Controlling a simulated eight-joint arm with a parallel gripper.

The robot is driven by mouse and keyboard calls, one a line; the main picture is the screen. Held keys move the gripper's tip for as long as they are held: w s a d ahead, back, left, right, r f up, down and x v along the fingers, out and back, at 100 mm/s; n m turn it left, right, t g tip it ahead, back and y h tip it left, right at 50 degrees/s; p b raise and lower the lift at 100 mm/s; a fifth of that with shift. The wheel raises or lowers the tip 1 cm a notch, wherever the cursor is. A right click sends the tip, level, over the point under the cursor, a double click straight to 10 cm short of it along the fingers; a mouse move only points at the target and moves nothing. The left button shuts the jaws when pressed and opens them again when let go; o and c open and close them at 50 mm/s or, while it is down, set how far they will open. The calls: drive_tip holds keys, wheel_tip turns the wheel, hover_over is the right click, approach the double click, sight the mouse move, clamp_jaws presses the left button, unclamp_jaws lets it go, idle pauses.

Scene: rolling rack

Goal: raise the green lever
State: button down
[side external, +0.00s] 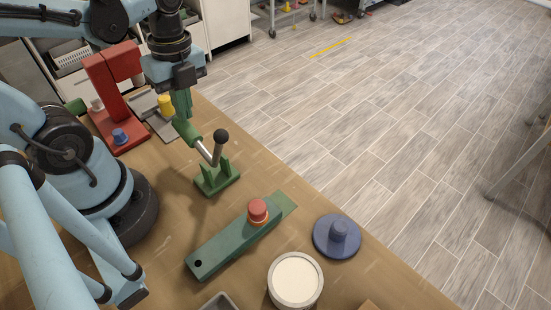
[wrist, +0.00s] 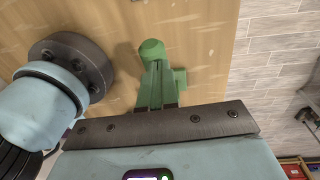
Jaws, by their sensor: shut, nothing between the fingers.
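The green lever has a green base (side external: 217,178) on the wooden table, with a metal rod leaning up and left to a green grip (side external: 191,133). A second rod on the base ends in a black ball (side external: 220,136). My gripper (side external: 185,115) is shut and empty, pointing down with its green fingertips at the grip's upper side. I cannot tell whether they touch. In the wrist view, the shut fingers (wrist: 153,75) overlap the grip (wrist: 152,49) and hide part of it. A bit of the green base (wrist: 180,78) shows to their right.
A red stand (side external: 112,95) and a yellow knob (side external: 165,103) are behind, to the left. A green bar (side external: 222,250) with a red button (side external: 258,209), a blue knob (side external: 338,238) and a white-topped can (side external: 296,277) are in front. The table's edge is right of the lever.

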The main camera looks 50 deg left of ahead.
drive_tip(key=shift+w+d+r, duration=0.1)
drive_tip(key=shift+r, duration=0.3)
drive_tip(key=w+a+r, duration=0.2)
drive_tip(key=a+r, duration=0.1)
drive_tip(key=r, duration=0.9)
drive_tip(key=w+d+f+n+t, duration=0.6)
drive_tip(key=f+n+t, duration=0.2)
drive_tip(key=n, duration=1)
drive_tip(key=shift+w+f, duration=0.3)
drive_tip(key=shift+w, duration=0.05)
